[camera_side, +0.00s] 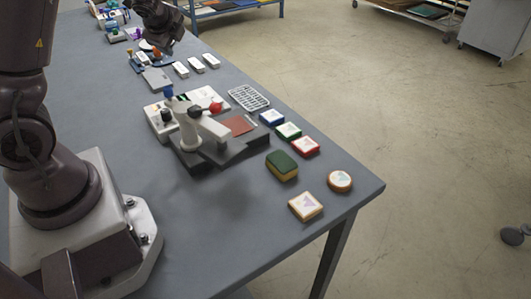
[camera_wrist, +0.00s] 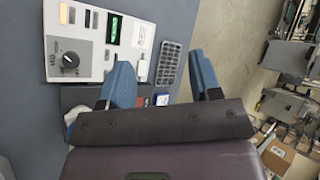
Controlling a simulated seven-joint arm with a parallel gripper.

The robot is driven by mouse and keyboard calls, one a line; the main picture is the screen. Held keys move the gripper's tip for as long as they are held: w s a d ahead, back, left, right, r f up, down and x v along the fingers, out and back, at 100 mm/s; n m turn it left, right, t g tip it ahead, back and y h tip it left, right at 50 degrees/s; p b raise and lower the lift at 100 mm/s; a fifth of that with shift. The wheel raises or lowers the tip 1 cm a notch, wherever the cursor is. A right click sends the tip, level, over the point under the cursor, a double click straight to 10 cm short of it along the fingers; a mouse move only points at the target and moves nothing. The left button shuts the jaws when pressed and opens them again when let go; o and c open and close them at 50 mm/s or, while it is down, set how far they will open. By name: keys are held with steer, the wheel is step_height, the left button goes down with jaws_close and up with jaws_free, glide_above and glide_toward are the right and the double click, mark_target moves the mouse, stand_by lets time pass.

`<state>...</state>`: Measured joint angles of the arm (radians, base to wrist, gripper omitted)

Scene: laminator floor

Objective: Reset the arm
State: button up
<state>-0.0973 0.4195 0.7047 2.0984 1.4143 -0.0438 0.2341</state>
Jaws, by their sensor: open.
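My gripper (camera_wrist: 160,60) shows in the wrist view with its two blue fingers spread wide apart and nothing between them. A dark part of my arm (camera_side: 160,25) hangs over the far part of the table in the side view; the fingers cannot be made out clearly there. In the wrist view, a white control box (camera_wrist: 78,45) with a black knob and a lit green display lies beyond the left finger. A grey slotted tray (camera_wrist: 168,62) shows between the fingers.
The grey table (camera_side: 150,225) holds a dark press (camera_side: 238,150) with a light lever, several small coloured-edged blocks (camera_side: 289,131), a green-and-yellow sponge (camera_side: 282,165), a square block (camera_side: 306,206) and a round block (camera_side: 340,181). White pieces (camera_side: 196,64) lie farther back.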

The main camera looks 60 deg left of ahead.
steer(key=s+d+r+n+h, duration=0.2)
steer(key=s+d+r+n, duration=0.2)
steer(key=d, duration=0.6)
steer(key=s+d+r+n+h, duration=0.2)
steer(key=s+d+r+n, duration=0.1)
steer(key=d, duration=0.8)
steer(key=s+d+r+n+t+h, duration=0.1)
steer(key=s+d+r+n+h, duration=0.2)
steer(key=d, duration=0.8)
step_height(320, 180, up, 2)
steer(key=s+n, duration=0.1)
steer(key=s, duration=0.1)
steer(key=shift+s+n, duration=0.3)
steer(key=shift+s, duration=0.05)
